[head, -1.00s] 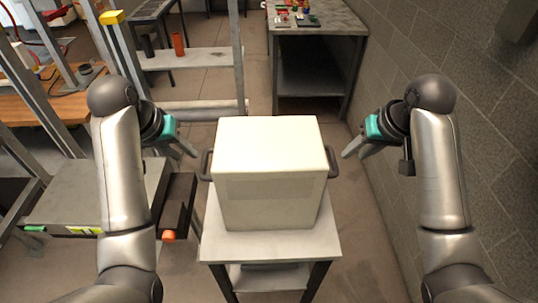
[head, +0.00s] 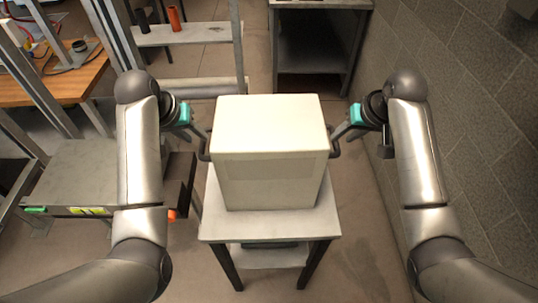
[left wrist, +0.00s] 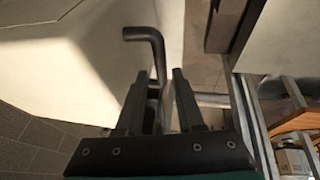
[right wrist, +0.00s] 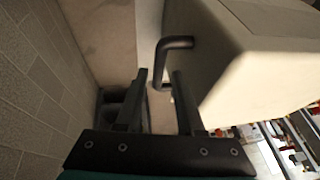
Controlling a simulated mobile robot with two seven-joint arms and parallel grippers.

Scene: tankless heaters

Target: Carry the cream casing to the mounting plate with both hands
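The cream casing (head: 270,150) stands upright on a small grey table (head: 225,228) in the head view, with a dark handle on each side. My left gripper (head: 203,138) is at the left handle; the left wrist view shows its open fingers on either side of the handle bar (left wrist: 153,42). My right gripper (head: 338,136) is at the right handle; the right wrist view shows its fingers apart, with the handle bar (right wrist: 165,47) between their tips. Neither gripper is visibly closed on its handle. I cannot make out the mounting plate for certain.
A grey block wall (head: 460,120) runs close along the right. A metal frame and a low grey bench (head: 85,185) stand at the left, near my left arm. A dark workbench (head: 315,65) stands behind the casing. Bare floor lies between them.

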